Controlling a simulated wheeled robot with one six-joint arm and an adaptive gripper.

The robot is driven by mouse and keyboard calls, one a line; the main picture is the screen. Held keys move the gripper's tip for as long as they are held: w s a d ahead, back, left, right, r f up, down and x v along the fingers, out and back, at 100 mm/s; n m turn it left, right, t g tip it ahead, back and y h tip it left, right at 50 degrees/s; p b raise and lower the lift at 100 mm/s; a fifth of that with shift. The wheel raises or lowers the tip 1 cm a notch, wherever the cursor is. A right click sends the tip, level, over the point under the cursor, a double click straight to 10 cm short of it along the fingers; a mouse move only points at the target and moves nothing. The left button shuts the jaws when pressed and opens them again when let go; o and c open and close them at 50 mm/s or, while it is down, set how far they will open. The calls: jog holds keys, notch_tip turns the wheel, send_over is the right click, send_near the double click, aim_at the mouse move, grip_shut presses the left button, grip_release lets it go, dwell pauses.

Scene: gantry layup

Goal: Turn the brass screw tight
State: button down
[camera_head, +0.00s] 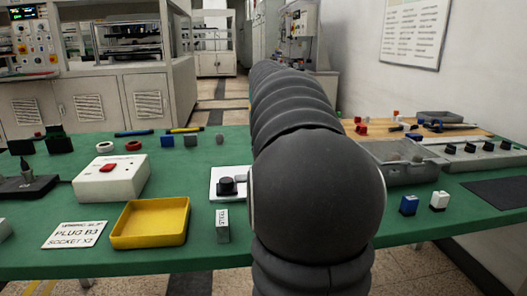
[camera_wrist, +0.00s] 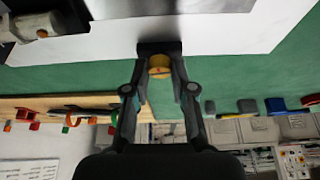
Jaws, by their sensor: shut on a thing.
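The brass screw (camera_wrist: 159,68) shows as a small yellow-brass round piece in the wrist view, near the top middle. My gripper (camera_wrist: 160,56) has its two dark fingers closed in on either side of it, and they hold it. A white plate (camera_wrist: 225,28) spreads behind the fingertips. I cannot tell how deep the screw sits. In the head view my dark arm fills the middle and hides the screw and the gripper.
A grey bin (camera_head: 400,178) and blue and white blocks are to the right.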

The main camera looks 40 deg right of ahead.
jog(key=m, duration=0.2)
jog(key=m+g+h, duration=0.1)
jog(key=m, duration=0.1)
jog(key=shift+w+a+f+m, duration=0.1)
jog(key=shift+a+m, duration=0.1)
jog(key=shift+m, duration=0.1)
jog(key=m+g, duration=0.1)
jog(key=m, duration=0.1)
jog(key=m+g, duration=0.1)
jog(key=m, duration=0.1)
jog(key=shift+w+m+h, duration=0.15)
jog(key=shift+m+h, duration=0.15)
jog(key=shift+h, duration=0.1)
jog(key=m+g, duration=0.1)
jog(key=m, duration=0.3)
jog(key=shift+w+g, duration=0.15)
jog(key=shift+g, duration=0.25)
jog(key=shift+w+m+g+y, duration=0.1)
jog(key=shift+m+g+y, duration=0.4)
jog(key=shift+m, duration=1.7)
jog(key=c, duration=1)
grip_release()
jog(key=shift+o, duration=0.2)
